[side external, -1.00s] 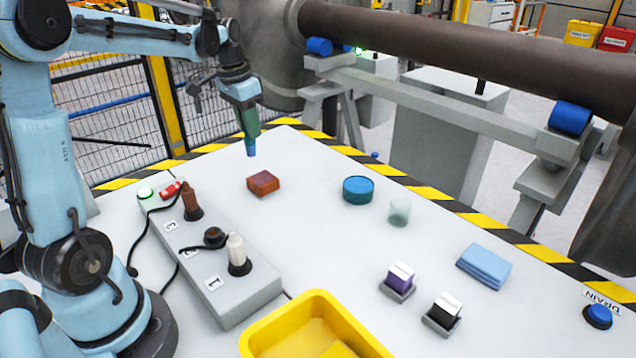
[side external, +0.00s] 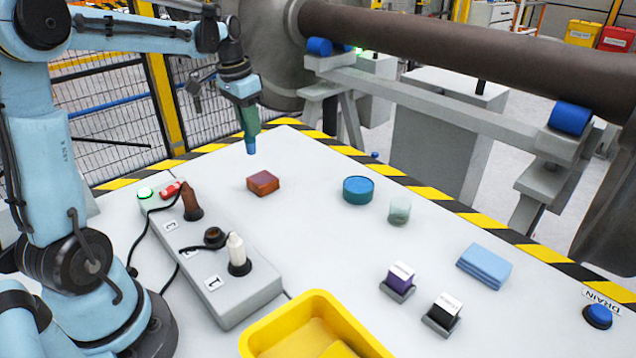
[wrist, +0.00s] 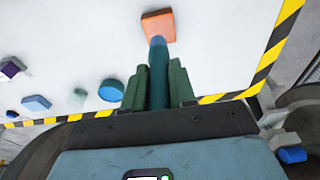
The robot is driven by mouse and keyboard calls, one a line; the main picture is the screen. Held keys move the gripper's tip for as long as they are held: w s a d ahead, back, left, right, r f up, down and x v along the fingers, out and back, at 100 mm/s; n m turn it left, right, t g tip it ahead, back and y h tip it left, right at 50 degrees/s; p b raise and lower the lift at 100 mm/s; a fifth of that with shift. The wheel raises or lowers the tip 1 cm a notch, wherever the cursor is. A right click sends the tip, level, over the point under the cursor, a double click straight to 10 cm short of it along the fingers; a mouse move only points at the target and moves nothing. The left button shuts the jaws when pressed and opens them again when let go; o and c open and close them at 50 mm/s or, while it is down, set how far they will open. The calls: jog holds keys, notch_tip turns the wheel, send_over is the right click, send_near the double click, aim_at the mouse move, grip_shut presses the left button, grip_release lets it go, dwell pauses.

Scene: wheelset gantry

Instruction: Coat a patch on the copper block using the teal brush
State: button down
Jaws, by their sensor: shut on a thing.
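The copper block (side external: 263,183) lies on the white table, orange-brown with a darker purplish tone on its top in the side view. It also shows at the top of the wrist view (wrist: 158,25). My gripper (side external: 247,118) is shut on the teal brush (side external: 251,146) and holds it pointing down, above the table and just behind and left of the block. In the wrist view the brush (wrist: 158,62) sits between the green fingers, its tip overlapping the block's near edge. In the side view the tip looks apart from the block.
A grey holder (side external: 230,287) with numbered sockets stands at left, near a yellow tray (side external: 262,335). A round teal container (side external: 358,190), a pale jar (side external: 399,209), a blue cloth (side external: 484,266) and two small stands with purple (side external: 400,277) and black (side external: 446,308) blocks lie right.

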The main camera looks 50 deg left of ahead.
aim_at(250, 141)
jog(key=shift+f, duration=3.4)
jog(key=shift+w+f, duration=0.4)
jog(key=shift+f, duration=0.05)
jog(key=shift+w+f, duration=0.15)
jog(key=shift+w, duration=1.4)
jog(key=shift+s, duration=2.05)
jog(key=shift+r, duration=4.05)
jog(key=shift+w+f, duration=0.1)
jog(key=shift+w, duration=0.05)
